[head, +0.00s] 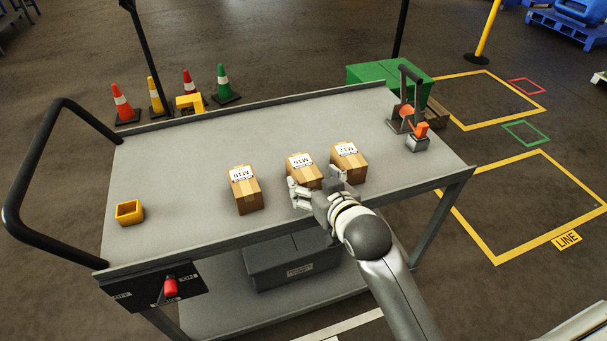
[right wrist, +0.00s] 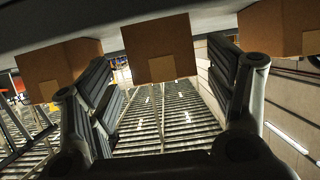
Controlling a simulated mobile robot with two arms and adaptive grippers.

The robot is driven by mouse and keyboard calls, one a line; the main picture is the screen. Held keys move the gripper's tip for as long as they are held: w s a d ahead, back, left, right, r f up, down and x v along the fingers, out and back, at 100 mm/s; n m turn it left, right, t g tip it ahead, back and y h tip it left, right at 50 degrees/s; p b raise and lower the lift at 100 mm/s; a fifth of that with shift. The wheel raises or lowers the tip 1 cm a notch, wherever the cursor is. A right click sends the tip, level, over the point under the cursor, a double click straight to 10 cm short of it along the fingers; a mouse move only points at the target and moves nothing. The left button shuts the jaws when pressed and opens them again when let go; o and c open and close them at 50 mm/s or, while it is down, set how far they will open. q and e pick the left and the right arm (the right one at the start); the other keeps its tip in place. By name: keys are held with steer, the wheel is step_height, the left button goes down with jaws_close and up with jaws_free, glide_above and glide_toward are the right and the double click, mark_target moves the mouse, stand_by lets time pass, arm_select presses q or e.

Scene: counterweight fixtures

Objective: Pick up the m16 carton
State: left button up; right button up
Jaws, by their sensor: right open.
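Three brown cartons with white labels stand in a row on the grey cart top. The middle carton (head: 304,171) has a label that seems to read M16. The left carton (head: 246,190) seems to read M10 and the right carton (head: 349,162) M12; the print is small. My right gripper (head: 316,184) is open at the near side of the middle carton, hiding part of its front. In the right wrist view, which looks upside down, the middle carton (right wrist: 160,50) shows between the open fingers (right wrist: 164,68), with no visible grip. My left gripper is not in view.
The cart top (head: 190,170) also holds a yellow bin (head: 129,212) at the left and a grey-and-orange fixture (head: 409,115) at the far right. A black handle (head: 40,150) rises at the left end. The surface behind the cartons is clear.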

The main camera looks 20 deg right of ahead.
mark_target(304, 173)
steer(key=shift+w+a+f, duration=0.1)
steer(key=shift+w+f, duration=0.15)
steer(key=shift+w, duration=0.35)
steer(key=x, duration=0.4)
steer(key=shift+a, duration=0.1)
steer(key=shift+w+f, duration=0.15)
steer(key=shift+w, duration=0.3)
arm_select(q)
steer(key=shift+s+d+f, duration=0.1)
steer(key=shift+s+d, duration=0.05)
arm_select(e)
steer(key=c, duration=1.5)
